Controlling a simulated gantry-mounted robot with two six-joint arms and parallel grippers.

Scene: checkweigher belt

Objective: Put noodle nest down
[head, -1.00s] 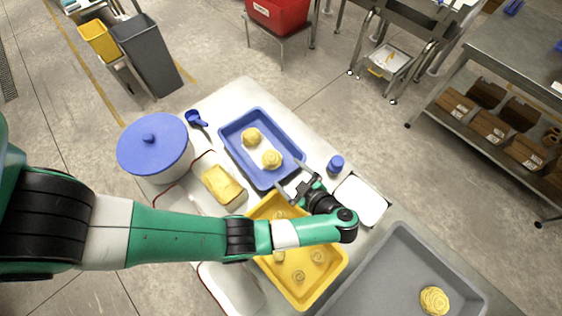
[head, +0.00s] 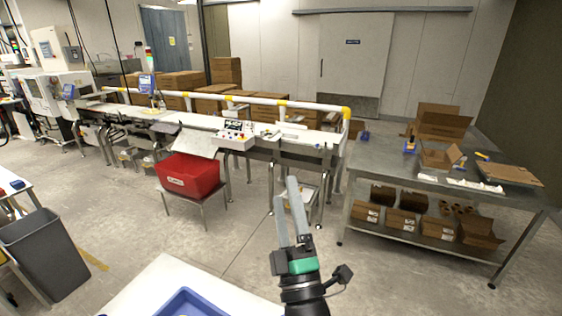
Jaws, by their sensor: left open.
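No noodle nest shows in the head view at this moment. My left gripper (head: 286,194) is at the lower middle of the view, its two grey fingers pointing away from me. It is open, with nothing visible between the fingers. A corner of the blue tray (head: 186,304) shows at the bottom edge, left of the gripper; its contents are out of view. My right gripper is not in view.
The white table top (head: 150,285) shows at the bottom left. A red bin (head: 190,178) on a stand and the checkweigher belt (head: 200,118) are beyond it. A steel bench (head: 400,165) is at the right, a grey bin (head: 48,255) at the left.

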